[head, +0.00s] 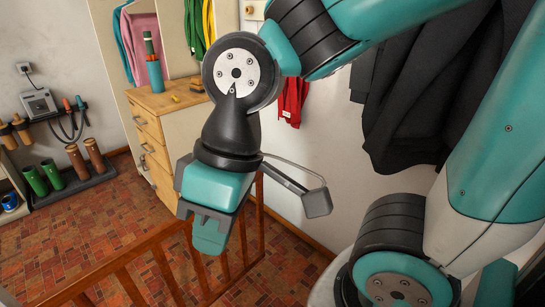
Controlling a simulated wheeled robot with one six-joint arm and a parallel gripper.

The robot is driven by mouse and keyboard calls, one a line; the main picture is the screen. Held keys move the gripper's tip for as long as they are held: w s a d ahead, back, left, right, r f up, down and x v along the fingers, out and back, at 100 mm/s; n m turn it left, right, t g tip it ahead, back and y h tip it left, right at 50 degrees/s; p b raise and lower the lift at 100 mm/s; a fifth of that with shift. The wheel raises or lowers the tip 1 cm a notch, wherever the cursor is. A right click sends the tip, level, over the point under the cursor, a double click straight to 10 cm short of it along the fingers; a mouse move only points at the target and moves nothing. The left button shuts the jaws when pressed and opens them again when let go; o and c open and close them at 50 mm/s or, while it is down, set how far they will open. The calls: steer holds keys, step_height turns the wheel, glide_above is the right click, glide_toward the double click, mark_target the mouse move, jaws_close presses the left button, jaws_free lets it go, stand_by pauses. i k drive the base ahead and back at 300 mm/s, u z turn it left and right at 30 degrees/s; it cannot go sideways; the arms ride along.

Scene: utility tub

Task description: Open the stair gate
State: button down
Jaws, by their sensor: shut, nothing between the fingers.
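The stair gate, a reddish-brown wooden barrier with a sloping top rail and upright bars (128,283), crosses the bottom of the head view. Its lower edge is cut off by the frame. My gripper (209,238) points downward in front of the gate's right part, its fingers together and empty. It overlaps the top rail in the picture; I cannot tell whether it touches. The gripper hides part of the rail, and no latch can be made out. Whether the gate is open or closed is not clear.
A wooden drawer cabinet (152,138) stands behind the gate. A boot tray (78,184) with green and brown boots lies at the left. Dark coats (412,95) hang on the right wall. Open tiled floor (90,228) lies between the boots and the gate.

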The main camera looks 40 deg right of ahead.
mark_target(73, 288)
steer(key=z, duration=0.35)
steer(key=i, duration=1.4)
steer(key=u, duration=0.1)
